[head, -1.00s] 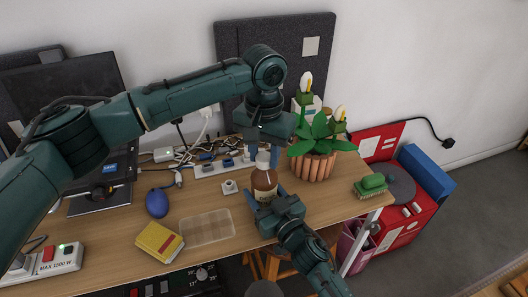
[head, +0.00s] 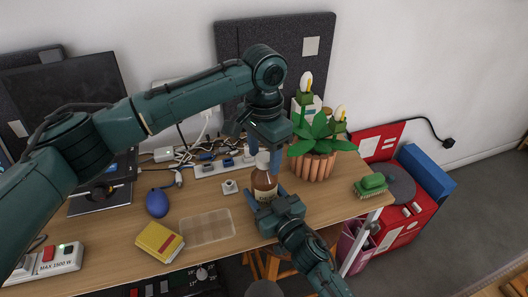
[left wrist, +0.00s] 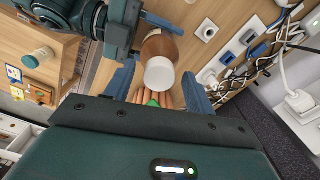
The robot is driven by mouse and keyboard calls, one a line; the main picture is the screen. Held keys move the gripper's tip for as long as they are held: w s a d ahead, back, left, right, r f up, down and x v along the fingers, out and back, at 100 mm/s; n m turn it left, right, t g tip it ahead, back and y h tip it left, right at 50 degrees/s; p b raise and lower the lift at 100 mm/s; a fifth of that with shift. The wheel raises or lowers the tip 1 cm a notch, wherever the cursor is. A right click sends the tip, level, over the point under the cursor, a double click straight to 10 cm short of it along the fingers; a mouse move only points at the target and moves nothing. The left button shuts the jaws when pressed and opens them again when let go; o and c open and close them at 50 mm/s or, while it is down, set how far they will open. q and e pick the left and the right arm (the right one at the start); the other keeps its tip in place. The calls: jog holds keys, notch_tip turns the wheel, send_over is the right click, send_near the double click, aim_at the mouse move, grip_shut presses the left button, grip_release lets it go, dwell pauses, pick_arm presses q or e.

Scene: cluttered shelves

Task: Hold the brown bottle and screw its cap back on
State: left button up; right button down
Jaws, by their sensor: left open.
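The brown bottle (head: 264,184) stands upright near the front edge of the wooden table, with a white cap (head: 262,158) at its top. In the left wrist view the cap (left wrist: 159,74) shows as a white disc over the bottle (left wrist: 161,44); I cannot tell how tightly it sits. My right gripper (head: 266,196) is around the bottle's body from the front, with a blue finger on either side. My left gripper (head: 262,153) points down over the bottle, open. Its blue fingers (left wrist: 158,92) lie on both sides of the cap, apart from it.
A plant in a terracotta pot (head: 313,165) stands close right of the bottle. Behind are a power strip (head: 215,167) and cables. A green brush (head: 371,184) lies right.

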pick_arm(q)
jog(key=shift+r, duration=2.3)
jog(key=shift+c, duration=0.4)
notch_tip(320, 180, up, 4)
jog(key=shift+f, duration=0.25)
notch_tip(320, 180, down, 8)
jog(key=shift+f, duration=0.1)
